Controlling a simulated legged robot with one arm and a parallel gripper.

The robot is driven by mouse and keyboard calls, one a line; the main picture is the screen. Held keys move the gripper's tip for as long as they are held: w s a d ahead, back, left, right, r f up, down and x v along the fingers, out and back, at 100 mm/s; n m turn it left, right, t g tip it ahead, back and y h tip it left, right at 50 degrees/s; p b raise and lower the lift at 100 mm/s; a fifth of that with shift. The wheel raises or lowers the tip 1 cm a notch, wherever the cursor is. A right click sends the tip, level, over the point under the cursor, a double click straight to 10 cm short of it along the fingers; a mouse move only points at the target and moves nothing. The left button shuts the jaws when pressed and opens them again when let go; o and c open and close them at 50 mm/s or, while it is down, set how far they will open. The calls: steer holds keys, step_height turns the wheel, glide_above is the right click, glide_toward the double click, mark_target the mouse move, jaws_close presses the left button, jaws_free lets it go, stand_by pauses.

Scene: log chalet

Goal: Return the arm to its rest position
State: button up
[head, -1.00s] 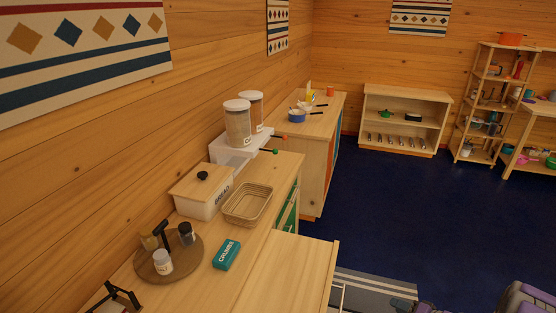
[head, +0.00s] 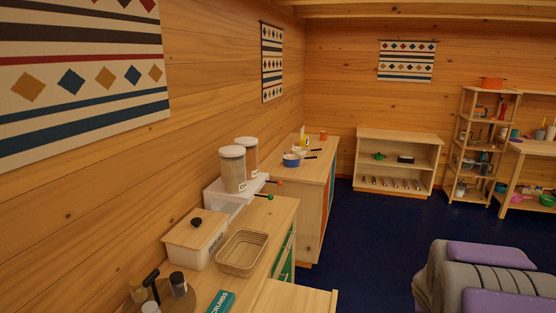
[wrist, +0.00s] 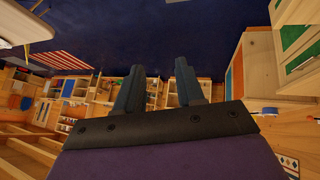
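My gripper (wrist: 159,88) shows in the wrist view with its two dark fingers apart and nothing between them. The wrist picture is turned over, with the dark blue floor at the top and the shelves below. In the head view my purple and grey arm (head: 480,280) is at the lower right, over the floor, clear of the counter. The gripper fingers are not visible in the head view.
A wooden counter (head: 268,208) along the left wall holds a bread box (head: 195,240), a wicker basket (head: 241,252) and dispensers (head: 233,170). A low shelf (head: 398,137) and a tall rack (head: 455,150) stand at the back. The blue floor (head: 375,225) between is open.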

steer(key=s+a+r+n+g+y, duration=0.2)
steer(key=s+a+g, duration=0.1)
steer(key=s+a, duration=1.1)
steer(key=s+a+r+n+g+y, duration=0.2)
steer(key=s+a+r+g+y, duration=0.1)
steer(key=s+a, duration=1.2)
steer(key=shift+s+r+n+g, duration=0.3)
steer(key=shift+s+n, duration=0.1)
steer(key=shift+s, duration=0.85)
